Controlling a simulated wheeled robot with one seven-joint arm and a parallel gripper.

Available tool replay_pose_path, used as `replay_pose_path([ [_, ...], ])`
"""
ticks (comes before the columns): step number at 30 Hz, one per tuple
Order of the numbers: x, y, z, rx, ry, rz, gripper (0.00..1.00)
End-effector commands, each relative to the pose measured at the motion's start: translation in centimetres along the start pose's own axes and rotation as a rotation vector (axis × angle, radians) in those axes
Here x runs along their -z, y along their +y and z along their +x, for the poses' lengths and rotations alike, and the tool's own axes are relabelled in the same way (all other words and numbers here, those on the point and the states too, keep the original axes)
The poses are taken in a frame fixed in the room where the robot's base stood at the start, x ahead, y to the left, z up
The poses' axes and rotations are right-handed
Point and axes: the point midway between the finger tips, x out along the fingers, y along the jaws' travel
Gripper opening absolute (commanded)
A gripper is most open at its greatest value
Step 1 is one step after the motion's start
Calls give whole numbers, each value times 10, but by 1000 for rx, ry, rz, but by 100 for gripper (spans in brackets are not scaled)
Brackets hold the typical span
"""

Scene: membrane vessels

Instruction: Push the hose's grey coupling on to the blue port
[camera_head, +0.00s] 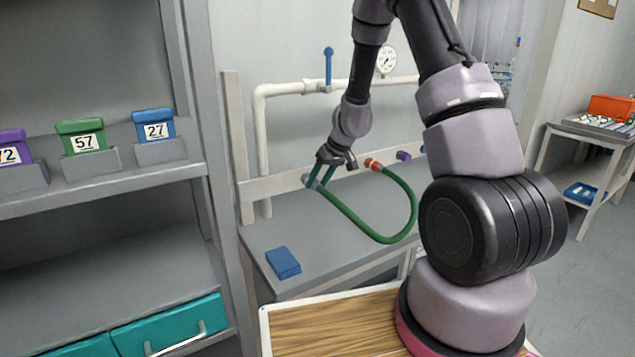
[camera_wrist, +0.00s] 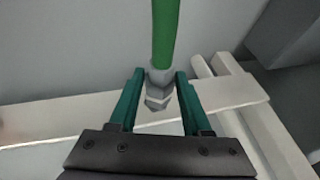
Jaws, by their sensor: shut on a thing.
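My gripper (camera_head: 320,182) is shut on the grey coupling at one end of the green hose (camera_head: 366,230), in front of the wall rail. In the wrist view the coupling (camera_wrist: 158,88) sits between my gripper's teal fingers (camera_wrist: 158,76), with the hose running upward in the picture. The hose loops over the bench to an orange fitting (camera_head: 374,166) on the rail. A blue port (camera_head: 423,150) shows at the right end of the rail, partly hidden by my arm. A small bluish piece just left of my fingers is too small to make out. The wrist view shows no blue port.
A purple port (camera_head: 404,156) is on the rail right of the orange fitting. A blue pad (camera_head: 283,262) lies on the grey bench (camera_head: 262,238). A white pipe (camera_head: 263,130) with a blue lever (camera_head: 328,65) and a gauge (camera_head: 386,62) runs above. Shelving stands at left.

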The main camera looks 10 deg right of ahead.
Motion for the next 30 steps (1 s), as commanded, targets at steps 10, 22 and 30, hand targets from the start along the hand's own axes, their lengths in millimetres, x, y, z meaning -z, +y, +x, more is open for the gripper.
replay_pose_path([
  [10, -13, 0, -6, 0, 0, 3, 0],
  [22, -28, 0, -12, 0, -1, 2, 0],
  [30, -38, 0, -16, 1, 0, 2, 0],
])
